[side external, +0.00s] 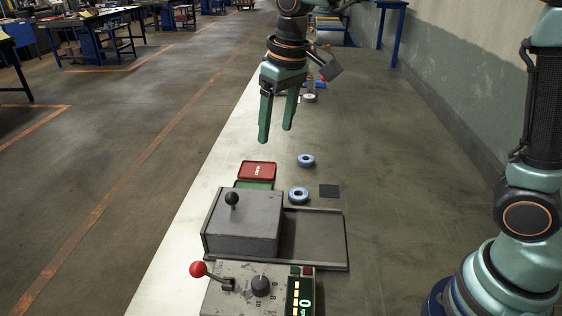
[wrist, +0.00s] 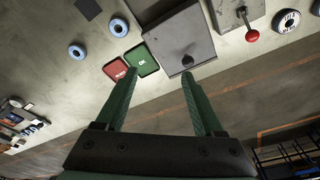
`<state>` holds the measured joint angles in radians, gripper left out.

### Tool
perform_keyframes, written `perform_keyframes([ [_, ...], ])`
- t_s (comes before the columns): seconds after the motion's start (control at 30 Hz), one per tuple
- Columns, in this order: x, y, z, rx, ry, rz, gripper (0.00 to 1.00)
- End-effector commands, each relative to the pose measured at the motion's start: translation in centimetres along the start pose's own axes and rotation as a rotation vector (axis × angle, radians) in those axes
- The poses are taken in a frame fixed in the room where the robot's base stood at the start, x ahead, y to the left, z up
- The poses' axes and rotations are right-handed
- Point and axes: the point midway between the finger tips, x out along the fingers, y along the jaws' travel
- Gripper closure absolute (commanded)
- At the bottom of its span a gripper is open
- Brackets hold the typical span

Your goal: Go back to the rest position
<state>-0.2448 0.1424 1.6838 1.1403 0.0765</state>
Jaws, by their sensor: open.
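My gripper (side external: 275,121) is open and empty in the side view, held in the air above the work surface. In the wrist view its two green fingers (wrist: 160,73) stand wide apart with nothing between them. Two blue flap discs lie flat on the surface: one disc (side external: 306,160) is farther back, the other disc (side external: 299,194) is nearer the grey box. Both discs also show in the wrist view, one disc (wrist: 118,27) near the green pad and one disc (wrist: 77,50) farther left. My gripper touches neither disc.
A red pad (side external: 257,170) and a green pad (side external: 254,184) lie behind a grey box with a black knob (side external: 240,225). A dark square (side external: 330,191) lies beside the near disc. A panel with a red-knobbed lever (side external: 198,269) is in front. The surface at right is clear.

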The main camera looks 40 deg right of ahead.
Motion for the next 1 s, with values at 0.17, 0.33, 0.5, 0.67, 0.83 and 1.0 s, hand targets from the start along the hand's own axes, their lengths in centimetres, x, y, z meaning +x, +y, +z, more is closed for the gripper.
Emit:
perform_keyframes([
  [0.17,-2.6,3.0,3.9,0.047,0.090,0.009,0.30],
  [0.33,-3.8,5.2,7.9,0.088,0.172,0.024,0.30],
  [0.5,-3.7,6.9,11.7,0.124,0.248,0.044,0.30],
  [0.67,-3.1,7.8,14.1,0.148,0.296,0.060,0.30],
  [0.83,-2.8,8.0,14.8,0.153,0.310,0.065,0.30],
  [1.0,-2.8,8.0,14.8,0.153,0.310,0.065,0.30],
])
